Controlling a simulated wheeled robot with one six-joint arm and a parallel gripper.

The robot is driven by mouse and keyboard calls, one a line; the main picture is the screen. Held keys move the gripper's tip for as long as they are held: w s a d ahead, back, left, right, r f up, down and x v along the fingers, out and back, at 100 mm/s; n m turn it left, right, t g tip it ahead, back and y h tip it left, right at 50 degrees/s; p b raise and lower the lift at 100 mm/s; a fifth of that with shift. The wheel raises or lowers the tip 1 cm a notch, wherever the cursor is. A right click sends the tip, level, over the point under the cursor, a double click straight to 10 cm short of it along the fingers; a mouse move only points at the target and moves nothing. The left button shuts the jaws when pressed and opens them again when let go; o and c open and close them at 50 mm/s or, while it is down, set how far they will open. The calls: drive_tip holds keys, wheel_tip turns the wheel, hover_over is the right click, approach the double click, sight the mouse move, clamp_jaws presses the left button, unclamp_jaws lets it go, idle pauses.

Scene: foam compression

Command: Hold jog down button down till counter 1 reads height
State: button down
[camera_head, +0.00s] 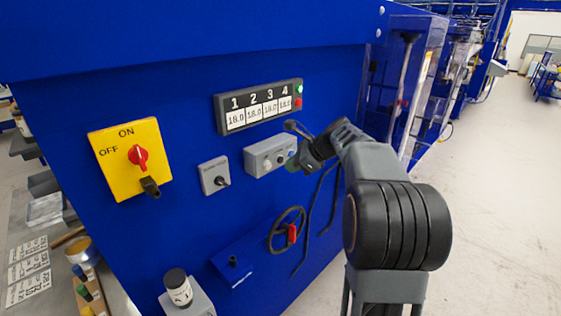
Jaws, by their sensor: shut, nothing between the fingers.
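The counter display (260,107) is on the blue machine front, with windows numbered 1 to 4. My gripper (292,161) is shut and empty at the right end of this box. It partly hides that end, so I cannot tell which button it covers or whether it touches one. The button labels are too small to read.
A yellow ON/OFF switch plate (112,165) with a red knob is at left. A grey selector box (214,176) sits left of the button box. A black handwheel (287,231) and hanging cables are below. Open floor (490,220) lies to the right.

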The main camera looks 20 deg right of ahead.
drive_tip(key=shift+w, duration=0.15)
idle(0.4)
drive_tip(key=shift+w+a+p, duration=0.2)
drive_tip(key=shift+w+p, duration=0.1)
drive_tip(key=shift+p, duration=0.15)
drive_tip(key=shift+w+a+p, duration=0.15)
drive_tip(key=shift+w+p, duration=0.2)
drive_tip(key=shift+w, duration=0.05)
idle(0.6)
drive_tip(key=shift+s, duration=0.15)
idle(3.8)
drive_tip(key=shift+s+d, duration=0.35)
drive_tip(key=shift+s, duration=0.3)
drive_tip(key=shift+s+d+b, duration=0.2)
drive_tip(key=shift+s+d, duration=0.15)
drive_tip(key=shift+s, duration=0.4)
drive_tip(key=shift+s+d+b, duration=0.25)
drive_tip(key=shift+s+d, duration=0.1)
drive_tip(key=shift+s, duration=0.4)
drive_tip(key=shift+s+d+b, duration=0.2)
drive_tip(key=shift+s+d, duration=0.15)
drive_tip(key=shift+s, duration=0.4)
